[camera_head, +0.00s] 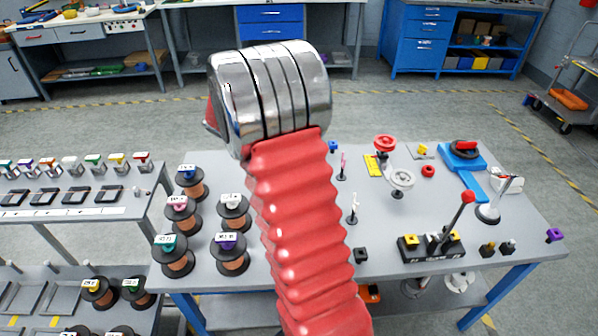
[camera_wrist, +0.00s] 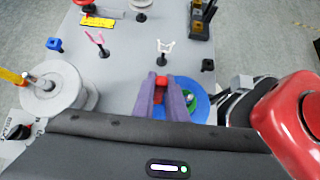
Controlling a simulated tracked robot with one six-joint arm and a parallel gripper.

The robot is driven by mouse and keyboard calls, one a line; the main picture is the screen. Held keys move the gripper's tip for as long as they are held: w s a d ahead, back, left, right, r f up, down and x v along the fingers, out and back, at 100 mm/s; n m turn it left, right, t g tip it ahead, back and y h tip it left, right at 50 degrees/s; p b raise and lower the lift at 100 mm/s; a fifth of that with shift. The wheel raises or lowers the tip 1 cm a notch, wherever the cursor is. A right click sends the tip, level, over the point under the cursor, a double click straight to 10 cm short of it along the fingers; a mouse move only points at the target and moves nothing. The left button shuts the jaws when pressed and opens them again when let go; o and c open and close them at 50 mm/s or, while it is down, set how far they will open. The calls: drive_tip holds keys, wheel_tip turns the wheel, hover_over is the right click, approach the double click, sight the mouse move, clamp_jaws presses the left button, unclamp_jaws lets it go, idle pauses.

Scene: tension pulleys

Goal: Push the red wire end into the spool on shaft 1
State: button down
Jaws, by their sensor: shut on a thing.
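In the wrist view my gripper (camera_wrist: 165,98) shows as two purple-grey fingers, shut on a small red piece (camera_wrist: 160,81), which looks like the red wire end. Most of that piece is hidden between the fingers. A blue disc (camera_wrist: 202,108) with a green centre lies just right of and behind the fingers; I cannot tell whether they touch it. A white spool (camera_wrist: 50,98) on a silver shaft stands at the left, apart from my gripper. I cannot tell which is on shaft 1. In the head view my red arm hides the gripper.
A white fork (camera_wrist: 165,46), pink fork (camera_wrist: 97,40), blue block (camera_wrist: 54,44) and black block (camera_wrist: 207,65) stand on the grey table (camera_head: 300,215). A lever box (camera_head: 430,247) is at the right. Copper wire spools (camera_head: 233,262) stand at the left.

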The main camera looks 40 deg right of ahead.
drive_tip(key=shift+f, duration=0.4)
idle(0.7)
drive_tip(key=c, duration=1.7)
unclamp_jaws()
drive_tip(key=shift+o, duration=0.2)
drive_tip(key=o, duration=0.3)
drive_tip(key=shift+r, duration=0.1)
drive_tip(key=v, duration=0.7)
idle(0.4)
idle(0.6)
